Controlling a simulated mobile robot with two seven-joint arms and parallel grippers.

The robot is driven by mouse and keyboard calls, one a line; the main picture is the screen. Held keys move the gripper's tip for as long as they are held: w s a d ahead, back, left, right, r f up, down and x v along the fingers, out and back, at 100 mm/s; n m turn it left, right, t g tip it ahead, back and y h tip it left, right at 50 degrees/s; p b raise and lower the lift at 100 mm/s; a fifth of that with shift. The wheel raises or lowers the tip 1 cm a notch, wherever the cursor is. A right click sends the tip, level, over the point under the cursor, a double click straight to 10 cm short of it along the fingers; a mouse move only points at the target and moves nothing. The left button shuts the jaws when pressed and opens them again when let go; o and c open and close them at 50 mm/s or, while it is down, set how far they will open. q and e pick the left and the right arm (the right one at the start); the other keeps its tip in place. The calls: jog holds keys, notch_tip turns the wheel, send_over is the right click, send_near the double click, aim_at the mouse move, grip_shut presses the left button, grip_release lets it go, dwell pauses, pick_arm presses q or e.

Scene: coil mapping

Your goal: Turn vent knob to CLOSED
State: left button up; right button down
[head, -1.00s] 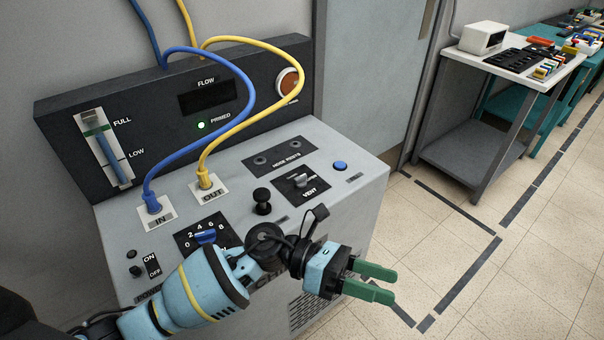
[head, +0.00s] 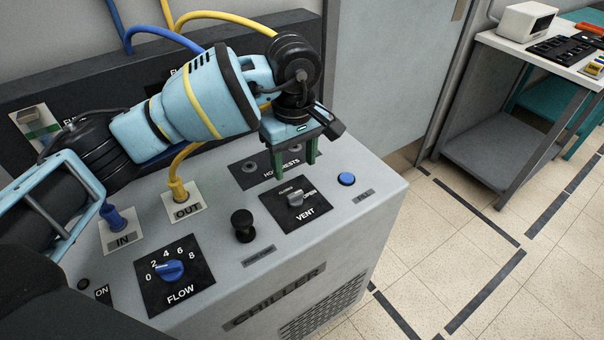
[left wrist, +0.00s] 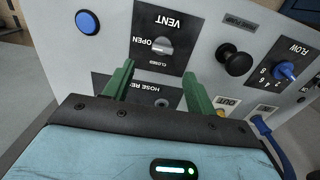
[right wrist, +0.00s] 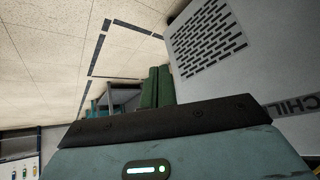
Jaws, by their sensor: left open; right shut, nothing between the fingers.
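The grey vent knob (head: 295,198) sits on a black plate marked VENT, CLOSED and OPEN on the chiller's top panel. Its bar appears to point towards OPEN. It also shows in the left wrist view (left wrist: 162,46), just beyond the fingertips. My left gripper (head: 293,166) is open and empty, pointing down over the hose rests plate, behind the knob and apart from it. Its green fingers (left wrist: 158,70) stand spread in the left wrist view. My right gripper (right wrist: 158,70) is shut and empty in the right wrist view, beside the chiller's front; the head view does not show it.
A black knob (head: 243,225) stands left of the vent plate, and a blue button (head: 346,179) right of it. The blue flow knob (head: 170,270) is further left. Blue and yellow hoses (head: 180,170) rise behind my left arm.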

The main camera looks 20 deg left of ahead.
aim_at(295, 193)
pick_arm(q)
jog(key=shift+s, duration=0.3)
jog(key=shift+f, duration=3.9)
pick_arm(e)
jog(key=shift+s+f, duration=0.15)
jog(key=shift+s, duration=0.7)
pick_arm(q)
jog(key=c, duration=1)
pick_arm(e)
jog(key=shift+s, duration=0.1)
